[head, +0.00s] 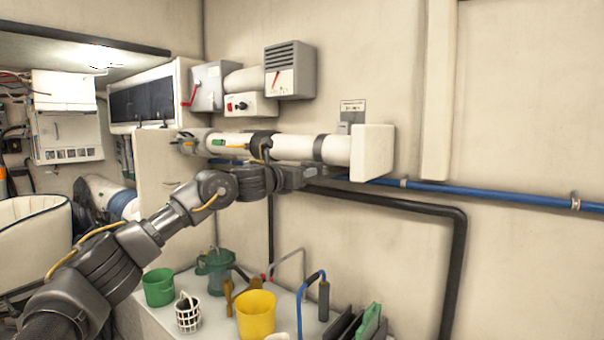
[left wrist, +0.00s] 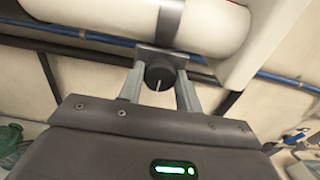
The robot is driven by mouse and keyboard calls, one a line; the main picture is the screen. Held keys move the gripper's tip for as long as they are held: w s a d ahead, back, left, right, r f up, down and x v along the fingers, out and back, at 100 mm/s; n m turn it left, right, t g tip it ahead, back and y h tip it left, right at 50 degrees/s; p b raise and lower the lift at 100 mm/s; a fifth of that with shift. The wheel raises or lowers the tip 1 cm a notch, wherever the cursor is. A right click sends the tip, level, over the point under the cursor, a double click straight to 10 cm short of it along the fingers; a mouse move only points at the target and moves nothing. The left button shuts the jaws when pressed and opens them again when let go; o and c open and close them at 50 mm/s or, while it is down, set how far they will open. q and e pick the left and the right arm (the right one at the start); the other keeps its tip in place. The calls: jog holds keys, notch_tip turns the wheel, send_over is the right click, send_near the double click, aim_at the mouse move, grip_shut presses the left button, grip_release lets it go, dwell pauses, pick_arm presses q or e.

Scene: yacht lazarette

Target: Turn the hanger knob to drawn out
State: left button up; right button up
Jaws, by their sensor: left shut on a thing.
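The hanger knob (left wrist: 160,74) is a dark round knob with a short white line on its face. It sits on a dark square plate below a strap around the white horizontal tube (left wrist: 205,22). In the left wrist view my left gripper (left wrist: 160,80) has one grey finger on each side of the knob and is shut on it. The white line points roughly up and down in that view. In the head view my left gripper (head: 312,174) reaches under the right end of the tube (head: 295,148), and the knob cannot be made out there. My right gripper is in neither view.
A blue pipe (head: 480,194) and a black hose (head: 400,203) run along the wall close to the gripper. A small label plate (head: 353,110) is above the tube. Below stand a yellow bucket (head: 256,315), a green bucket (head: 159,288) and a white basket (head: 188,314).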

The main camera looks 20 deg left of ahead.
pick_arm(q)
jog(key=shift+f, duration=0.1)
jog(key=o, duration=1)
jog(key=shift+c, duration=0.2)
jog(key=b+v, duration=0.3)
jog(key=v, duration=0.7)
jog(key=shift+s+b, duration=0.3)
jog(key=shift+s, duration=0.05)
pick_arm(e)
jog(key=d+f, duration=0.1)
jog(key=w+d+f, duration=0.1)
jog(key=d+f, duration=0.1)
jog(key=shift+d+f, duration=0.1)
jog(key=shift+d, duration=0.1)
pick_arm(q)
jog(key=shift+a, duration=0.1)
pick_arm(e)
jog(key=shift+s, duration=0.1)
